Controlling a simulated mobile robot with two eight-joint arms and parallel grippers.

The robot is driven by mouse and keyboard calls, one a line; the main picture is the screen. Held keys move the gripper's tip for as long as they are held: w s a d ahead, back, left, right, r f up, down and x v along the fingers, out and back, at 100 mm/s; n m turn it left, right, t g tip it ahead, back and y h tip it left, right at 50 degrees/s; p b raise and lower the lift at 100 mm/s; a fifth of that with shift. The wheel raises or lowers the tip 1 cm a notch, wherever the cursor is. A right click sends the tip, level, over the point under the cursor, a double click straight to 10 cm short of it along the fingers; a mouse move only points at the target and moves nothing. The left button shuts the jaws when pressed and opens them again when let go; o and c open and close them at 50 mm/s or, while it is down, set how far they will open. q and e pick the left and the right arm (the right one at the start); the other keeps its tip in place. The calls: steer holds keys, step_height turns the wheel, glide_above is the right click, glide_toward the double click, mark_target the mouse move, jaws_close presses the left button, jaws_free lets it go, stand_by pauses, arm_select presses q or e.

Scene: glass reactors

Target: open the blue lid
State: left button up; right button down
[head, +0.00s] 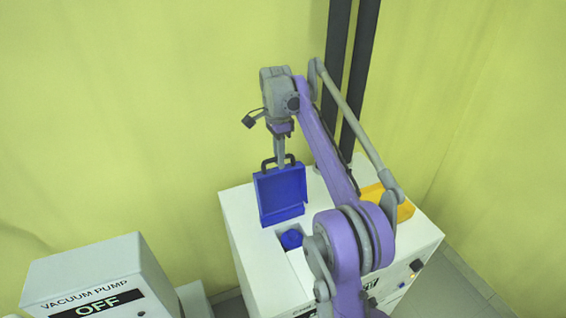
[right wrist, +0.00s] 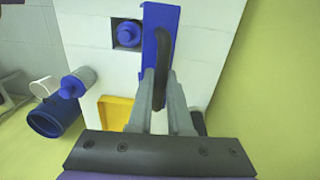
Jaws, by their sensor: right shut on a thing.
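The blue lid (head: 281,190) stands raised, nearly upright, on top of a white box (head: 238,215). Its dark handle (head: 265,165) is at its upper edge. My right gripper (head: 280,160) is at that handle. In the right wrist view its fingers (right wrist: 160,88) are closed around the dark handle (right wrist: 162,65), with the blue lid (right wrist: 152,50) seen nearly edge-on behind it. A square opening in the box in front of the lid shows a round blue cap (head: 291,239), also in the right wrist view (right wrist: 128,33). My left gripper is not in view.
A vacuum pump (head: 85,275) reading OFF stands at the lower left. An orange-yellow tray (head: 404,212) is at the box's right side. Dark posts (head: 360,75) rise behind. The right wrist view shows a blue cylinder (right wrist: 55,120) at the left.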

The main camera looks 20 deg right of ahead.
steer(key=shift+w, duration=0.35)
steer(key=c, duration=0.8)
jaws_free()
steer(key=shift+c, duration=0.2)
steer(key=shift+s, duration=0.15)
